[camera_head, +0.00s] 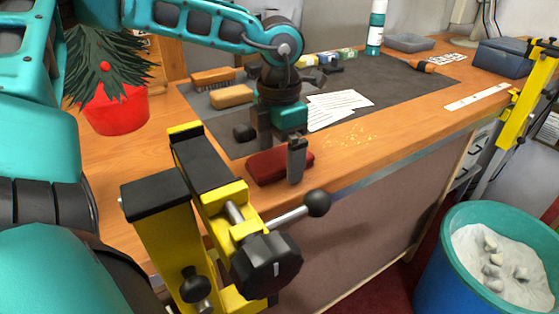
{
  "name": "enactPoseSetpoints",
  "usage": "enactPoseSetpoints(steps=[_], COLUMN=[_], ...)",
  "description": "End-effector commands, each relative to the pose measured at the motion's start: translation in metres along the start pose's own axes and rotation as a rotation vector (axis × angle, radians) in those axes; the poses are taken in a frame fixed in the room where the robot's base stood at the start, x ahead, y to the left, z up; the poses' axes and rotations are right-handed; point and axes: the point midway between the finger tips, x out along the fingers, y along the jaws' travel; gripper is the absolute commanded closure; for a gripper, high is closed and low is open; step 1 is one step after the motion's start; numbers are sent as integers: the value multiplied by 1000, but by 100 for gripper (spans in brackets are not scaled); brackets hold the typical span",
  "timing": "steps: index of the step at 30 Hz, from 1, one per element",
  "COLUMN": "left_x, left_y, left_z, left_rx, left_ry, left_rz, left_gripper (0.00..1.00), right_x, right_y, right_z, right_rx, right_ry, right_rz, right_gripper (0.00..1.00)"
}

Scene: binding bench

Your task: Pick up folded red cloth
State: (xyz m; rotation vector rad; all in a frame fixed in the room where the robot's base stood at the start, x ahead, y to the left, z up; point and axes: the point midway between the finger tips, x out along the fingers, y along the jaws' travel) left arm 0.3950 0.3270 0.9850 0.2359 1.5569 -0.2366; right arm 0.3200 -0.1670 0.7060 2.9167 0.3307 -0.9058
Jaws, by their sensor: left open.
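The folded red cloth (266,168) lies flat on the wooden bench top close to its front edge. My left gripper (281,150) comes down over it from above and is open. Its nearer finger stands in front of the cloth's right part and hides a little of it. Its other finger is farther back, behind the cloth's far side. I cannot tell whether either finger touches the cloth. My right gripper is not in view.
A yellow and black clamp (210,180) with a long handle stands close at the front left. White sheets (340,106), brushes (212,77) and small bottles lie on the dark mat (410,85). A potted plant (117,108) stands left, a teal bin (500,250) at lower right.

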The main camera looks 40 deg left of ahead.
Motion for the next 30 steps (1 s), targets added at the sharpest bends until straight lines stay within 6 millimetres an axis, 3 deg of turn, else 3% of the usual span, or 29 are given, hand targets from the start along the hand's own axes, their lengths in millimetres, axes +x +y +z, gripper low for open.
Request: enactPoseSetpoints(steps=[6, 24, 30], left_x=[0, 0, 0], left_y=[0, 0, 0], left_z=[0, 0, 0], left_rx=[0, 0, 0], left_ry=[-1, -1, -1], left_rz=[0, 0, 1], left_gripper=[0, 57, 58], right_x=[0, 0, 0], right_y=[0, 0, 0], right_z=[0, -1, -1], right_rx=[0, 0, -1], right_ry=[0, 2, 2], right_rz=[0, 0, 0], right_gripper=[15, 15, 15])
